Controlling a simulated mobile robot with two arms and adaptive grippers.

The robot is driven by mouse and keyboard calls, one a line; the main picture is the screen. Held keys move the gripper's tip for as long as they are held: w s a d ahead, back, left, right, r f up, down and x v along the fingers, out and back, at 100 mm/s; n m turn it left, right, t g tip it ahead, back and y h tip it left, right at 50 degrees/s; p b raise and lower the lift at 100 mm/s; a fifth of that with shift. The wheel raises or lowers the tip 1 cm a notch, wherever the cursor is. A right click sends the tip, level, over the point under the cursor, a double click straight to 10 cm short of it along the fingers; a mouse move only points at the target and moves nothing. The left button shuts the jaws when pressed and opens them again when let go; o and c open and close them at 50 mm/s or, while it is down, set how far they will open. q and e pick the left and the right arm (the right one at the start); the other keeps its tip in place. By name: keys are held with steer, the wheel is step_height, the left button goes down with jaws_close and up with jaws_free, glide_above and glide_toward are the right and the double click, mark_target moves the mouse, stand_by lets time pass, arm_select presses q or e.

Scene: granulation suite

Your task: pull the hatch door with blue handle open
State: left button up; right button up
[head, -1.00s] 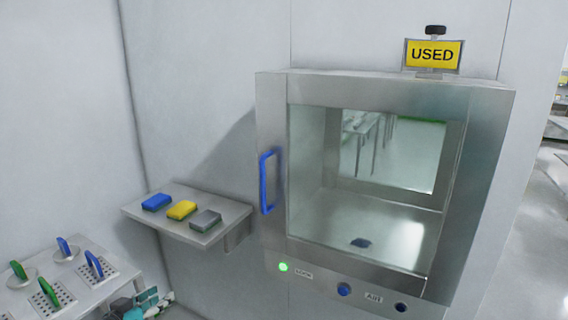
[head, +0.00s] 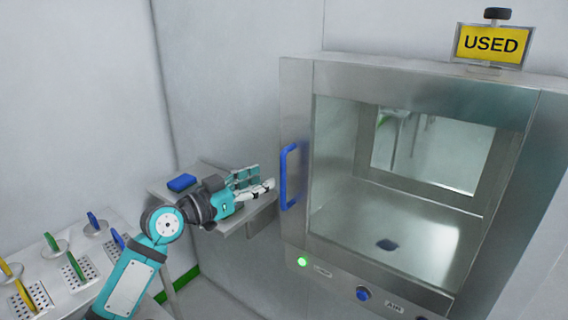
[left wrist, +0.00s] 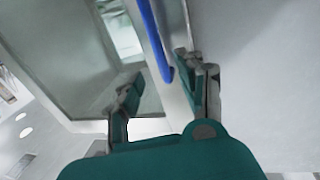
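The steel hatch (head: 400,88) on the wall has a door with a large window, and the door looks shut. The blue handle (head: 284,178) stands upright on the door's left edge; it also shows in the left wrist view (left wrist: 154,40). My left gripper (head: 264,188) is just left of the handle's lower half. In the left wrist view my left gripper (left wrist: 160,88) is open, with its fingers spread. The handle's lower end shows between the fingers, closer to the right one; I cannot tell whether they touch. My right gripper is not in view.
A wall shelf (head: 165,194) with a blue block (head: 182,182) lies behind my left arm. A bench (head: 75,268) with several coloured handled pieces is at lower left. A yellow USED sign (head: 490,43) stands on top of the hatch. A green light (head: 303,261) shows below the door.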

arm_select(q)
steer(key=p+x, duration=0.1)
steer(key=x, duration=0.7)
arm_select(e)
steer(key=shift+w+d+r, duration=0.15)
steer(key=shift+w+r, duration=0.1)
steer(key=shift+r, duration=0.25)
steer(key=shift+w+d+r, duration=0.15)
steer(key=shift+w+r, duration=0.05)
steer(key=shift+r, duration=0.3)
arm_select(q)
steer(key=shift+a, duration=0.15)
steer(key=shift+c, duration=0.4)
jaws_close()
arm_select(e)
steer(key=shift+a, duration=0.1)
